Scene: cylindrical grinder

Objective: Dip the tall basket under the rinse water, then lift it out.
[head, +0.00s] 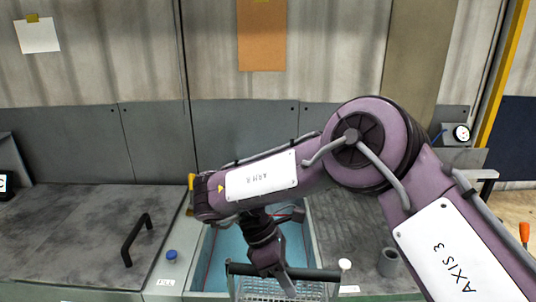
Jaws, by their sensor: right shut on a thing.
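The tall basket (262,291) is a wire-mesh basket with a dark bar handle (318,275) across its top, at the bottom centre of the head view. My right gripper (283,278) points down from my purple arm and is shut on the basket's handle. The rinse water (225,245) is pale blue in a sunken tank (194,262) under and behind the basket. The basket's lower part is cut off by the picture edge, so I cannot tell how deep it sits. My left gripper is not in view.
A grey counter with a dark lid handle (135,240) lies left of the tank. A blue knob (171,254) and a white knob (345,264) sit on the tank's rims. A grey cup (388,262) stands right. A gauge (461,133) is at the back right.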

